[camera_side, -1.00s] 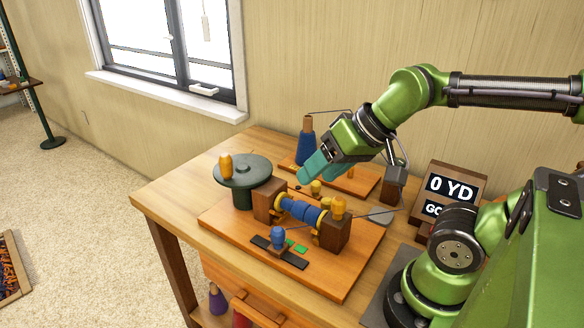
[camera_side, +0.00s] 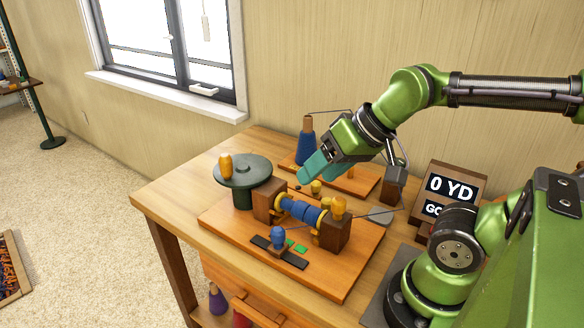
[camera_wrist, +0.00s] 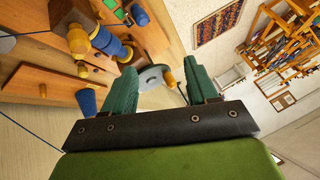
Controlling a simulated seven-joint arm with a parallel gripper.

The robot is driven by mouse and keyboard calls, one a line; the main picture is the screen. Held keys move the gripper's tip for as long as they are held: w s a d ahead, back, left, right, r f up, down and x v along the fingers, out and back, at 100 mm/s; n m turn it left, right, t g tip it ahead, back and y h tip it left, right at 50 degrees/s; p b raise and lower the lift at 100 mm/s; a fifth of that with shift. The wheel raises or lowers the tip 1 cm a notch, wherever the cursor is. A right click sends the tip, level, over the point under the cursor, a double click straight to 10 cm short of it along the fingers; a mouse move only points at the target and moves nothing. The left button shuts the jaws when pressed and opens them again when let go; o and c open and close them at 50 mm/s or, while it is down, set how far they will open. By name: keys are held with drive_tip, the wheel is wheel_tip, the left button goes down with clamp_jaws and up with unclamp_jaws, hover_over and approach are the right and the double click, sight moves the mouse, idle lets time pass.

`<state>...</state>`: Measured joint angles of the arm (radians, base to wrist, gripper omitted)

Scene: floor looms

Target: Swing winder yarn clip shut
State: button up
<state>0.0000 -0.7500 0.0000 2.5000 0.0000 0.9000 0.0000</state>
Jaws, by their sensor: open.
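The winder stands on an orange wooden base (camera_side: 350,275). Its blue spool (camera_side: 300,211) with yellow ends lies between two brown blocks; it also shows in the wrist view (camera_wrist: 103,38). A small yellow peg (camera_side: 316,187) stands behind the spool, and a yellow knob (camera_side: 339,206) sits on the right block. I cannot tell for certain which part is the yarn clip. My gripper (camera_side: 308,174) is open and empty, its teal fingers above and behind the spool, apart from the parts below. In the wrist view my gripper (camera_wrist: 162,88) spans a dark disc (camera_wrist: 152,77).
A green wheel (camera_side: 240,172) with a yellow handle (camera_side: 225,166) stands left of the spool. A blue knob (camera_side: 278,237) sits on a black strip in front. A blue yarn cone (camera_side: 306,148) and wire arm stand behind. A display (camera_side: 451,190) reads 0 YD.

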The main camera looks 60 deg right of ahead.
drive_tip(key=shift+c, duration=0.2)
drive_tip(key=m+g+h, duration=0.2)
drive_tip(key=m+g, duration=0.5)
drive_tip(key=m, duration=0.3)
hover_over(328, 199)
wheel_tip(328, 199, down, 4)
wheel_tip(328, 199, down, 16)
drive_tip(key=shift+w+f, duration=0.1)
drive_tip(key=shift+f, duration=0.15)
clamp_jaws()
